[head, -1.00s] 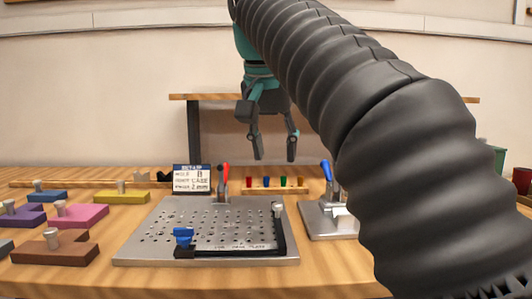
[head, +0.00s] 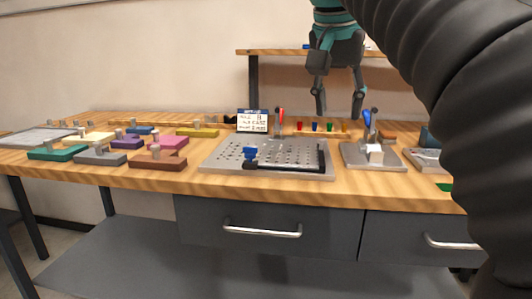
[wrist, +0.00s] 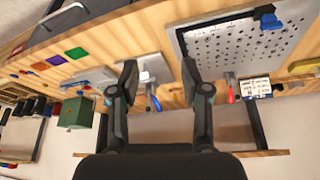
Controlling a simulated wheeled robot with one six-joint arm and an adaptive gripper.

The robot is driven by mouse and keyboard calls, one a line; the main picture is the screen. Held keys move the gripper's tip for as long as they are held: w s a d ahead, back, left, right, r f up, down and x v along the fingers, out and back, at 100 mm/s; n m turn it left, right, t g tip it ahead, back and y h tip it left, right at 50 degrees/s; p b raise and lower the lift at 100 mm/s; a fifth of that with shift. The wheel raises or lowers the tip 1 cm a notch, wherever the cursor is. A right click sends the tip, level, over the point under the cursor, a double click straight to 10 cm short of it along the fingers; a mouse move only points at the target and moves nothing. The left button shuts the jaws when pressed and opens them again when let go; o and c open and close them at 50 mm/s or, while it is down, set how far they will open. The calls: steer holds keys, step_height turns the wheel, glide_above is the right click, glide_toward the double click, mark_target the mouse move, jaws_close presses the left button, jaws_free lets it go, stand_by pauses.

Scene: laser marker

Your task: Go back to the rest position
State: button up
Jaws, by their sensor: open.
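My gripper (head: 339,112) hangs above the back of the workbench, with its fingers spread and nothing between them. In the wrist view my gripper (wrist: 160,82) also shows two separated fingers with bench surface between them. Below and left of it in the head view is the perforated metal plate (head: 225,154) with a blue clamp (head: 250,153) and a black corner fence (head: 297,170). Below and right of it is a smaller metal fixture (head: 356,155) with a blue-handled lever (head: 367,124). My gripper is clear of all of these.
Coloured blocks with metal knobs, such as the brown block (head: 157,161), lie on the left of the bench (head: 100,181). A sign (head: 252,121) stands behind the plate. A raised shelf (head: 275,52) stands at the back. Drawers with handles (head: 262,231) are under the bench top.

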steer(key=s+d+f+n, duration=0.1)
steer(key=s+f, duration=0.4)
steer(key=f, duration=0.6)
steer(key=s+d+f+n+t+y, duration=0.1)
steer(key=s+f, duration=0.4)
steer(key=f, duration=0.7)
steer(key=s+d+f+n+y, duration=0.1)
steer(key=s+f, duration=0.5)
steer(key=f, duration=0.6)
steer(key=shift+d+n, duration=0.45)
steer(key=shift+n, duration=0.65)
